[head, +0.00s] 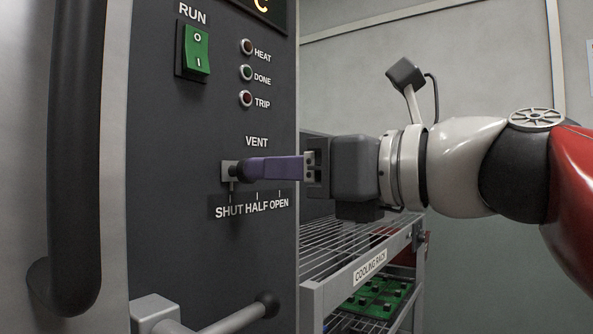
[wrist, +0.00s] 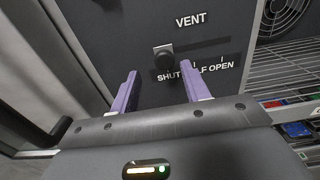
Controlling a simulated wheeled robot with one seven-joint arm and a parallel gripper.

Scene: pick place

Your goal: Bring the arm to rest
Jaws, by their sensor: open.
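My gripper (wrist: 160,94) is open, with its two purple fingers apart and nothing between them in the wrist view. In the head view my gripper (head: 250,169) is level with the vent control and reaches in from the right, pointing at the dark panel (head: 170,230). The vent knob (wrist: 163,56) shows ahead of the fingers, a little above the gap between them. In the head view the knob's mount (head: 229,172) shows at the left end of the fingers, above the SHUT mark. Whether the fingers touch the knob cannot be told.
A cooling rack (head: 370,266) stands right of the panel, below my arm, with a green board (head: 378,297) on a lower shelf. A long dark door handle (head: 75,150) is at the left. A lever (head: 240,316) sticks out below. A green RUN switch (head: 196,50) is above.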

